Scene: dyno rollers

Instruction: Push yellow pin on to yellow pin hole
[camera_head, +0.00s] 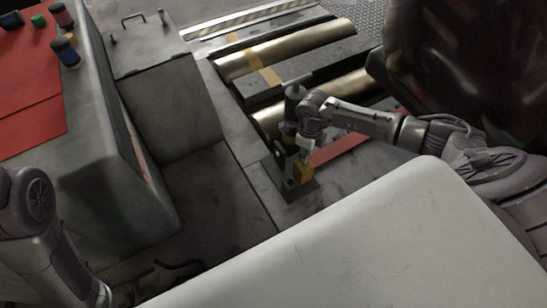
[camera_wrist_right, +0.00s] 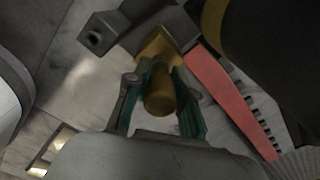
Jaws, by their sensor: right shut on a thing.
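Just beyond the fingertips, a wider yellow piece (camera_wrist_right: 155,45) meets the pin's far end. I cannot tell whether this piece is part of the pin or the hole's surround. The hole itself is hidden. My left arm shows at the lower left, but its gripper is out of view.
A dark grey bracket with a square opening (camera_wrist_right: 97,38) lies close to the yellow piece. A red bar (camera_wrist_right: 232,98) runs beside it. Brass rollers (camera_head: 300,48) lie behind. A grey box (camera_head: 165,95) and red mat (camera_head: 28,90) with small coloured items are left.

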